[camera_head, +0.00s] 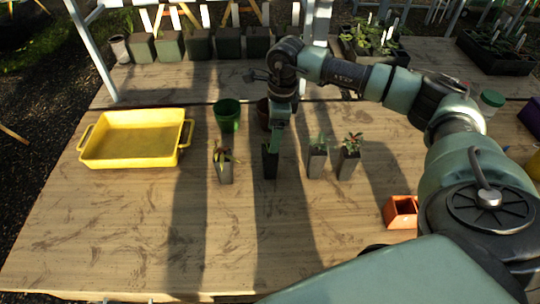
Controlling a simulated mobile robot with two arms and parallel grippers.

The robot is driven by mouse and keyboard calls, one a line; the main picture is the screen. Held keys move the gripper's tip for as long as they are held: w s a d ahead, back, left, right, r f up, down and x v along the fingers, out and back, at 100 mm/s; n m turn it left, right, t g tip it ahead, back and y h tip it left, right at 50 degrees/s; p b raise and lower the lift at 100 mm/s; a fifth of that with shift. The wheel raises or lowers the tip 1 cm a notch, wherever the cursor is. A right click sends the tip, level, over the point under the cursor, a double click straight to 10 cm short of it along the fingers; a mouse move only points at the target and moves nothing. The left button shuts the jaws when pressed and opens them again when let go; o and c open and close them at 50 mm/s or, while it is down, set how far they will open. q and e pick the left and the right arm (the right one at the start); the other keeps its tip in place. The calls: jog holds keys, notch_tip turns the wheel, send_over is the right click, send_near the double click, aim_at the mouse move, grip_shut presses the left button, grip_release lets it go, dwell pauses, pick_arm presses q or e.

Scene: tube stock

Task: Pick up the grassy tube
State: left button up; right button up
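Several small plant tubes stand upright in a row on the wooden table. A grey tube (225,173) on the left holds a reddish-green plant. A dark tube (270,165) is directly below my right gripper (275,146), and its top and plant are largely hidden. A grey tube (316,164) with thin green leaves and another grey tube (347,166) with a reddish plant stand to the right. I cannot tell for sure which one is grassy. My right gripper points down at the dark tube; its finger opening is too small to tell. My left gripper is out of view.
A yellow tray (130,159) is at the left. A green pot (227,115) and a dark brown pot (263,112) stand behind the row. An orange square pot (401,212) is at the right. The front left of the table is clear.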

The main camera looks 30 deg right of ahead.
aim_at(269, 159)
notch_tip(269, 159, down, 2)
jog(key=shift+s+a+f+b, duration=0.1)
jog(key=shift+a+f+b, duration=0.1)
jog(key=shift+b, duration=0.65)
jog(key=shift+s+a+f, duration=0.1)
jog(key=shift+f, duration=0.05)
jog(key=shift+a+f, duration=0.2)
jog(key=shift+s+a+f, duration=0.1)
jog(key=shift+f, duration=0.25)
jog(key=f+p, duration=0.1)
jog(key=f, duration=0.2)
jog(key=f+p, duration=0.1)
jog(key=f, duration=0.1)
jog(key=shift+a+f+p, duration=0.25)
jog(key=shift+f+p, duration=0.05)
jog(key=shift+a+f, duration=0.1)
jog(key=shift+f, duration=0.25)
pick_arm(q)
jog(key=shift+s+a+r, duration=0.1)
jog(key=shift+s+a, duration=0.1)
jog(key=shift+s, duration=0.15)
pick_arm(e)
jog(key=shift+c, duration=0.3)
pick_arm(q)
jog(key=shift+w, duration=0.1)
pick_arm(e)
jog(key=shift+w, duration=0.2)
grip_shut()
